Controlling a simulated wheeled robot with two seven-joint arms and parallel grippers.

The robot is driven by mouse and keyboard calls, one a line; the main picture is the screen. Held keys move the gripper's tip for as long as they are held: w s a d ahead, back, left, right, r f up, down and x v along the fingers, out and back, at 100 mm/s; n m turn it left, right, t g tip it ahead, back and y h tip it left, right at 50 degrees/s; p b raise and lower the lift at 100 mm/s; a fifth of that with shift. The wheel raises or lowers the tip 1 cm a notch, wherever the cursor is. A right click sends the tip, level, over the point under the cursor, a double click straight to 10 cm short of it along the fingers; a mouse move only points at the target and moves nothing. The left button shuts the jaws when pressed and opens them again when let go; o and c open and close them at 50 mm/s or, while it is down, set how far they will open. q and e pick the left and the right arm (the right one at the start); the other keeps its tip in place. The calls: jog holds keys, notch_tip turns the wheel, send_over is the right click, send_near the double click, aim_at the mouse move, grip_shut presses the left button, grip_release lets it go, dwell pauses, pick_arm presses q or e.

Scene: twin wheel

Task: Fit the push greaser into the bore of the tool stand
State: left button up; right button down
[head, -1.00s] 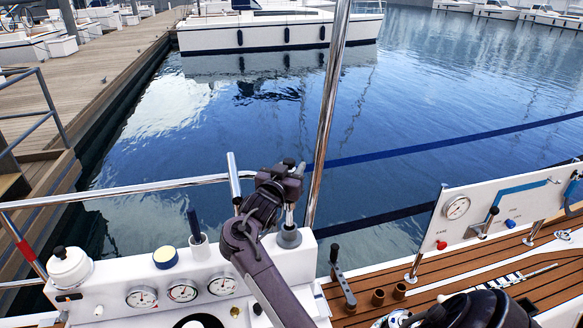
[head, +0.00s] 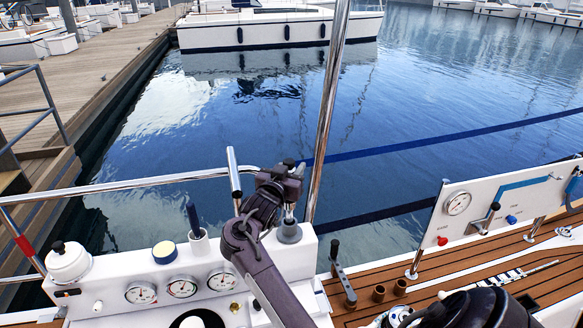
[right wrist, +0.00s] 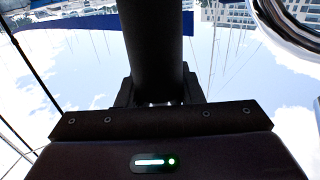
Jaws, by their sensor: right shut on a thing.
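The push greaser (head: 290,211) shows as a dark top and a thin bright lower part, held upright in my right gripper (head: 289,176). The gripper is shut on it. In the right wrist view a thick dark cylinder (right wrist: 151,45), which looks like the greaser's body, rises from between the jaws (right wrist: 155,95). The tool stand (head: 289,234) is a small grey collar on the white console, directly below the greaser. The greaser's lower end meets the stand's top; its tip and the bore are hidden, so how deep it sits cannot be told. My left gripper is out of view.
A chrome rail (head: 120,184) and upright pole (head: 328,100) stand close by. A black-handled lever (head: 342,272) is right of the console.

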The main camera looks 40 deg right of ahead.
jog(key=shift+f+b, duration=1.25)
jog(key=shift+f, duration=0.8)
jog(key=c, duration=0.9)
grip_release()
jog(key=shift+a, duration=0.1)
jog(key=shift+s+a+f, duration=0.15)
jog(key=shift+a, duration=0.2)
jog(key=b+v, duration=0.2)
jog(key=v, duration=0.5)
